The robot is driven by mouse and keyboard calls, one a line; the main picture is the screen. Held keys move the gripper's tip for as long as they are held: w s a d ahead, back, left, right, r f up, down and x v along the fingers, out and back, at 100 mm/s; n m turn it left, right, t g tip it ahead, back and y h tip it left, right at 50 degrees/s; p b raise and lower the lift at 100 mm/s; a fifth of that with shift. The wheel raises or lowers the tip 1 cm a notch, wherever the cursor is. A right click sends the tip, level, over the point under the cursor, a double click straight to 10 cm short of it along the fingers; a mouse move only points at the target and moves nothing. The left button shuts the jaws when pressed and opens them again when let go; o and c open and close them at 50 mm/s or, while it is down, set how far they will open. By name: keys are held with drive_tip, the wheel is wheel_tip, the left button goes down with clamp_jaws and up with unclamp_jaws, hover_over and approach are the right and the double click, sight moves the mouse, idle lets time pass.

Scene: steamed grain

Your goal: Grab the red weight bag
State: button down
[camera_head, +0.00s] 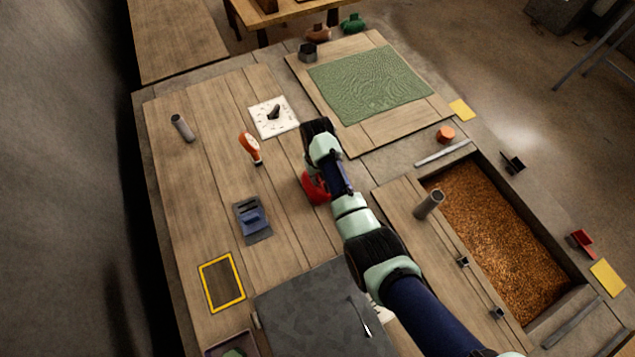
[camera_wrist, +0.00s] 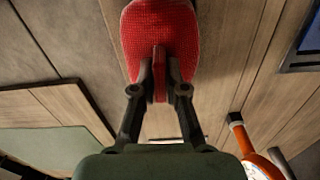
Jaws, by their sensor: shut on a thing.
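The red weight bag (camera_head: 312,189) is in the middle of the wooden table in the head view, partly hidden behind my arm. In the wrist view the red bag (camera_wrist: 160,35) has a woven surface and fills the top middle. My gripper (camera_wrist: 160,75) is shut on a narrow red part of the bag, with a fingertip on each side. Whether the bag touches the table or hangs just above it, I cannot tell. In the head view my gripper's fingertips are hidden by the arm.
An orange-handled tool (camera_head: 250,147) and a blue device (camera_head: 252,217) lie left of the bag. A white dial plate (camera_head: 273,117) is behind it. A green mat (camera_head: 370,82) lies at the back. A grain-filled trough (camera_head: 500,232) is at the right.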

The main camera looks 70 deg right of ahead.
drive_tip(key=shift+r, duration=0.15)
wheel_tip(320, 180, up, 20)
drive_tip(key=p, duration=0.8)
